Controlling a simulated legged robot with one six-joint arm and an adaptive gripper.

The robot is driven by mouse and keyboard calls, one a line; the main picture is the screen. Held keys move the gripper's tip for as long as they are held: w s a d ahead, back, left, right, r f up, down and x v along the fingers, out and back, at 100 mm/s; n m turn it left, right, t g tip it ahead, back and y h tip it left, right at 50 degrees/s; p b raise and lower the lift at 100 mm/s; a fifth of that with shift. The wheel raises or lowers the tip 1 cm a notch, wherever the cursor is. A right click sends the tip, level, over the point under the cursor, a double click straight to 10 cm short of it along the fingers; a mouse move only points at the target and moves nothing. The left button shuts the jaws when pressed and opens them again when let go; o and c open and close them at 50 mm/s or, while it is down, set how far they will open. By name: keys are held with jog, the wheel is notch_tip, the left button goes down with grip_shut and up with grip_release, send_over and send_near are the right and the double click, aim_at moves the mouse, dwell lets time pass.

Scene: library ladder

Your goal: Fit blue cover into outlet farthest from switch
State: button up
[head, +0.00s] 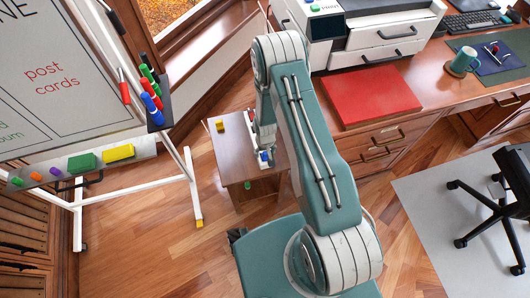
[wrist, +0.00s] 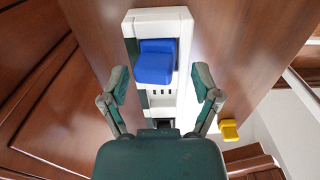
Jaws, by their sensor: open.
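The white outlet strip (wrist: 184,22) lies on a small brown table in the wrist view. The blue cover (wrist: 155,62) is at the strip's upper part, on or just over it; I cannot tell whether it is fully seated. It also shows in the head view (head: 264,156), beside my arm. My gripper (wrist: 161,84) is open, its two fingers apart on either side of the strip, with nothing clearly held. A dark square (wrist: 163,123) shows lower on the strip; I cannot tell whether it is the switch. My gripper hides the strip's near end.
A yellow cover (head: 220,123) and a green cover (head: 247,185) are on or at the edge of the small table (head: 232,165). A whiteboard (head: 60,75) stands left. A desk with a red pad (head: 368,93) and a white machine (head: 385,30) is right.

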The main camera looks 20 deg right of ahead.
notch_tip(320, 180, up, 12)
jog(key=f, duration=0.1)
notch_tip(320, 180, up, 14)
jog(key=f+t, duration=0.1)
send_over(265, 152)
notch_tip(265, 152, up, 14)
jog(key=s+t, duration=0.2)
jog(key=s, duration=0.1)
jog(key=s+r+t, duration=0.2)
jog(key=s+r, duration=1.3)
jog(key=s, duration=0.3)
jog(key=shift+r+t, duration=0.15)
jog(key=shift+t, duration=0.15)
jog(key=shift+c, duration=0.3)
